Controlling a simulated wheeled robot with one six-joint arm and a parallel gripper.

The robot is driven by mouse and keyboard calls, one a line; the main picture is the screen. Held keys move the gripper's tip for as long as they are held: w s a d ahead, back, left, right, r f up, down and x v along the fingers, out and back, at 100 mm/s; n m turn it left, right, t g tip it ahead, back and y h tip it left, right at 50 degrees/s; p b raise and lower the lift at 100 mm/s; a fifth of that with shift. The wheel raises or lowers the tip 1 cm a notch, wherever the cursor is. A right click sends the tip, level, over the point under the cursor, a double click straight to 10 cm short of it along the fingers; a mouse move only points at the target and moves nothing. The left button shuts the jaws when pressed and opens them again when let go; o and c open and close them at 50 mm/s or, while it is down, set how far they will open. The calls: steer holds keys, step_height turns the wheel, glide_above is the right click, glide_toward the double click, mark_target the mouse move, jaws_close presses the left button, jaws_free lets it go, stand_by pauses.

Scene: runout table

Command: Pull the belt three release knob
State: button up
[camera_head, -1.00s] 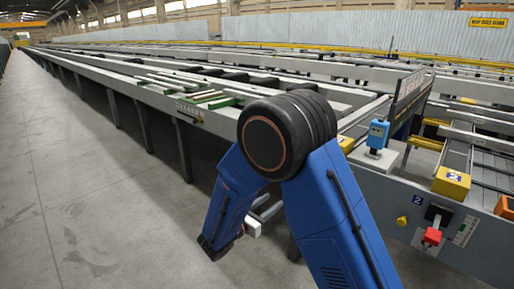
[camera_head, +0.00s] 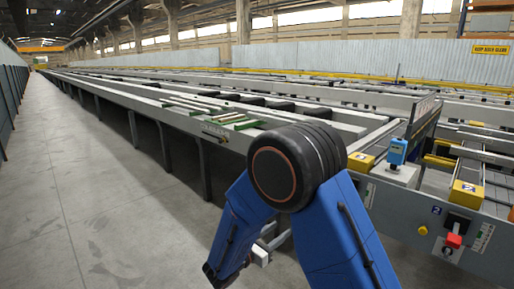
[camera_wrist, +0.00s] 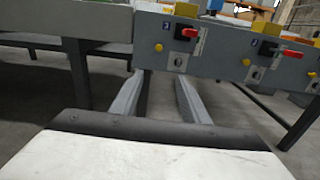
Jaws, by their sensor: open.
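In the wrist view a grey panel carries yellow knobs (camera_wrist: 246,62), with a silver round fitting (camera_wrist: 258,75) by one of them and red handles above. Small blue labels sit above, too small to read, so I cannot tell which knob is belt three's. In the head view one yellow knob (camera_head: 423,230) sits beside a blue label reading 2; no label 3 shows clearly. My gripper (camera_wrist: 162,100) is open and empty, its two fingers pointing toward the panel, apart from the knobs. In the head view my arm hides part of the panel.
A red handle (camera_head: 453,240) stands out from the panel, with a blue device (camera_head: 398,151) on the ledge above. Dark legs (camera_wrist: 78,75) stand under the table at the left of the wrist view. The concrete floor (camera_head: 110,220) at left is clear.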

steer(key=s+d+r+m+g+y, duration=0.1)
steer(key=s+d+r+m+g, duration=0.3)
steer(key=s+d+m+g, duration=0.55)
steer(key=s+d+r+m+g+y, duration=0.15)
steer(key=s+d+r+m, duration=0.4)
steer(key=d, duration=0.85)
steer(key=s+a+r+m+t+y, duration=0.1)
steer(key=s+r+m+t+y, duration=0.15)
steer(key=s+m+y, duration=1.35)
steer(key=w+d+f+n+g+h, duration=0.1)
steer(key=w+d+n+h, duration=0.3)
steer(key=w+n+h, duration=0.5)
steer(key=w+d+f+n+g+h, duration=0.15)
steer(key=w+d+n+h, duration=0.25)
steer(key=w+n+h, duration=0.55)
steer(key=w+a+f+n+t, duration=0.35)
steer(key=w+a, duration=0.25)
steer(key=w, duration=0.2)
steer(key=w+a+f+n+t, duration=0.35)
steer(key=w+a+n, duration=0.2)
steer(key=w, duration=0.35)
steer(key=w+a+f+n+t, duration=0.3)
steer(key=w+a+n+t, duration=0.1)
steer(key=w+a, duration=0.35)
steer(key=x, duration=1.8)
